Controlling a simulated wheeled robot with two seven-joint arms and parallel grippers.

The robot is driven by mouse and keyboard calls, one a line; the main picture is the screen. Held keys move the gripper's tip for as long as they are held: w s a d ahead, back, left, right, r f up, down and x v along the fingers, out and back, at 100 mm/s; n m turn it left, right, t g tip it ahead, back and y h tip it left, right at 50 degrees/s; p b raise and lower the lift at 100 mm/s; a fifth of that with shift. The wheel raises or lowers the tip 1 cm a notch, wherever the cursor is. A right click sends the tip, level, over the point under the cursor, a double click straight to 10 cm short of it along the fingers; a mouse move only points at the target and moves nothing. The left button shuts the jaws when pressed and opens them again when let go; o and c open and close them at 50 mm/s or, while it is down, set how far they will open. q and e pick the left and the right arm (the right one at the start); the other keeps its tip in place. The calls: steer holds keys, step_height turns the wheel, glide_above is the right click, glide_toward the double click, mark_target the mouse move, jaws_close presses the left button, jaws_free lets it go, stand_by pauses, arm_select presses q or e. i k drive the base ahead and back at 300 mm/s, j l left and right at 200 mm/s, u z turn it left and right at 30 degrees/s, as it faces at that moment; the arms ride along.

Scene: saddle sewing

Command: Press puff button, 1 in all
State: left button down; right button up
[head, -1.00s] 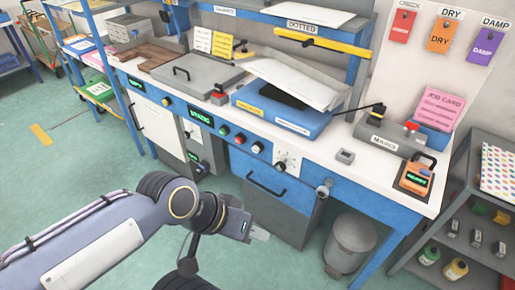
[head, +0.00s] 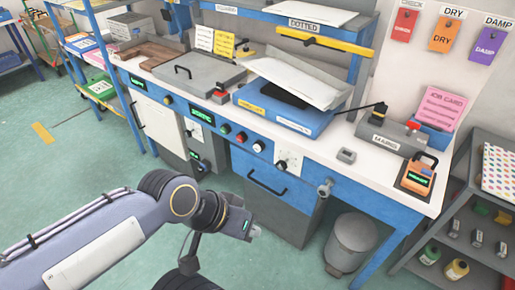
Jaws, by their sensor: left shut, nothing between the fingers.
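The blue front panel of the workbench (head: 170,100) carries a green button (head: 225,129), a red button (head: 241,137), a black-and-white knob (head: 258,147) and a dial plate (head: 287,163). No puff label is readable, so I cannot tell which control is the puff button. My left gripper (head: 256,231) is shut and empty. It is in front of and below the panel in the picture, apart from all the controls, over the floor near the grey drawer unit. My right gripper is not in view.
A blue press-like box (head: 285,118) with white sheets stands on the bench. A grey unit marked MAINS (head: 385,139) and an orange device (head: 417,175) are at the right. A grey bin (head: 351,243) stands under the bench. Open floor (head: 75,165) lies left.

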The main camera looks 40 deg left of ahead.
mark_target(256, 147)
steer(key=i+j+u, duration=0.15)
steer(key=i+u, duration=0.45)
steer(key=u, duration=0.2)
steer(key=i+u, duration=0.4)
steer(key=k+l, duration=0.05)
